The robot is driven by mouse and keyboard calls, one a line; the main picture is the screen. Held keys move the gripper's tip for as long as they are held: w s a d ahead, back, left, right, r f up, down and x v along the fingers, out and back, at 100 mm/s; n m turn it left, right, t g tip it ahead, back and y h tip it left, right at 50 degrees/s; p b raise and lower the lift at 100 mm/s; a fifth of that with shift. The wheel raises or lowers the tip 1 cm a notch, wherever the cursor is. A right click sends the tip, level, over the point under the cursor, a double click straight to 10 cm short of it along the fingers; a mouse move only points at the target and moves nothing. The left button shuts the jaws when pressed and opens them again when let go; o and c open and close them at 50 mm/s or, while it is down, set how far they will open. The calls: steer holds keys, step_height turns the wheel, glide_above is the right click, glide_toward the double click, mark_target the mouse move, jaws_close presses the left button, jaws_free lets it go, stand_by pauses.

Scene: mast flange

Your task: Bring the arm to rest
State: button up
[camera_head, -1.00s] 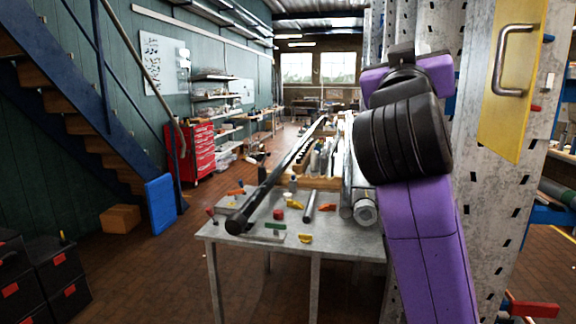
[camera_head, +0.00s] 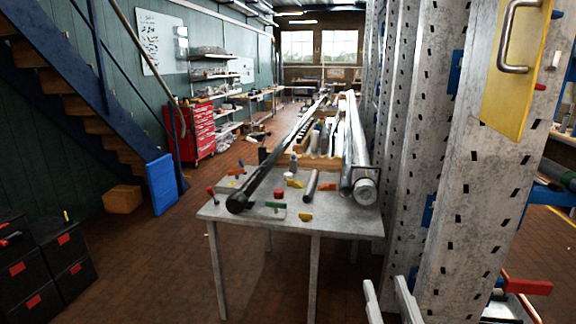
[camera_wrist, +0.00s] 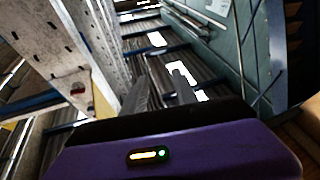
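My gripper (camera_head: 386,282) shows at the bottom of the head view as two pale fingertips pointing up, just right of the grey table. In the wrist view my gripper (camera_wrist: 160,84) has its two fingers apart, with only the roof and a bright skylight behind them. It is open and holds nothing. The purple wrist housing (camera_wrist: 170,150) fills the bottom of that view. The rest of my arm is below the head view and hidden.
A perforated metal column (camera_head: 455,190) stands close to the right of my gripper. The grey table (camera_head: 330,222) holds a long black bar (camera_head: 275,170), metal tubes and small coloured parts. A red clamp (camera_head: 527,287) sticks out low right.

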steer(key=s+d+f+g, duration=0.1)
steer(key=s+f+g, duration=0.1)
steer(key=s+f, duration=0.4)
steer(key=s+d+f+m+g, duration=0.1)
steer(key=s+f, duration=0.5)
steer(key=s, duration=1)
steer(key=s+d+f+m+g+h, duration=0.1)
steer(key=s+d+f+g, duration=0.2)
steer(key=s+f, duration=0.3)
steer(key=s+g, duration=0.1)
steer(key=s, duration=0.4)
steer(key=shift+s+f, duration=0.2)
steer(key=shift+s, duration=0.15)
